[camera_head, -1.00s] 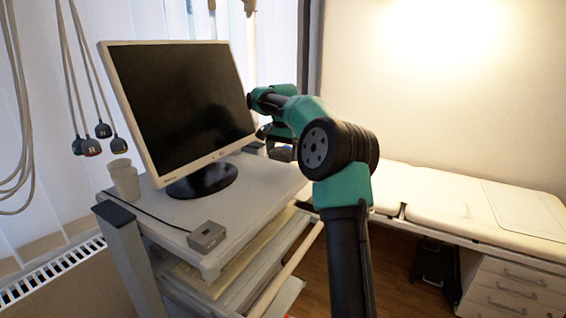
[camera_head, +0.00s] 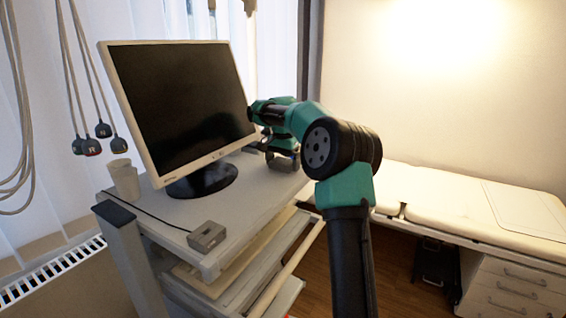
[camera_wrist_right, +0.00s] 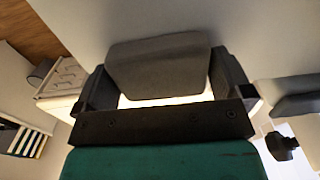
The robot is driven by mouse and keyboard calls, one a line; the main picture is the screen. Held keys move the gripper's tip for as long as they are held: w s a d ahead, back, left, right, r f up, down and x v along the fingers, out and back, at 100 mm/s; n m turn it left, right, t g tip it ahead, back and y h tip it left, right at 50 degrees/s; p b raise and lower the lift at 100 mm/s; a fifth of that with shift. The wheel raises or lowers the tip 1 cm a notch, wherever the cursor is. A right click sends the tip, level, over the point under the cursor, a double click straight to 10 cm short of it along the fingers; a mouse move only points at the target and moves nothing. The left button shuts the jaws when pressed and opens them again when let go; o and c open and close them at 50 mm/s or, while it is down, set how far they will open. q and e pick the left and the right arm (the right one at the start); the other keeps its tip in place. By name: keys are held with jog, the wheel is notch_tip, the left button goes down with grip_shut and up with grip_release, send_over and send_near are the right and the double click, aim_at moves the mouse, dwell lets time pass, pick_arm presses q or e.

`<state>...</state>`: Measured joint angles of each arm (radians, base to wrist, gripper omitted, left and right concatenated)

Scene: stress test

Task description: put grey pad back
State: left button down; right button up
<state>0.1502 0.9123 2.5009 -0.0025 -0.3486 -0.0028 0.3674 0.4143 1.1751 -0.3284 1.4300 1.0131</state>
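The grey pad (camera_wrist_right: 158,65) fills the space between the two dark fingers of my right gripper (camera_wrist_right: 160,82) in the right wrist view. The fingers touch or nearly touch its two sides, and it appears held. In the head view the pad (camera_head: 285,163) shows below my right gripper (camera_head: 279,150), at the right rear of the cart top, right of the monitor. From there I cannot tell whether its underside touches the top. My left gripper is not in view.
The cart top (camera_head: 255,195) carries a monitor (camera_head: 180,105), a cup (camera_head: 123,180) at the left and a small grey box (camera_head: 207,237) at the front. Its front right area is clear. Cabled probes (camera_head: 103,130) hang at the left. A padded couch (camera_head: 470,205) stands at the right.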

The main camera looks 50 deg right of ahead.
aim_at(283, 161)
jog(key=shift+r, duration=0.15)
notch_tip(283, 161, up, 12)
dwell(0.8)
jog(key=shift+d, duration=0.1)
dwell(0.5)
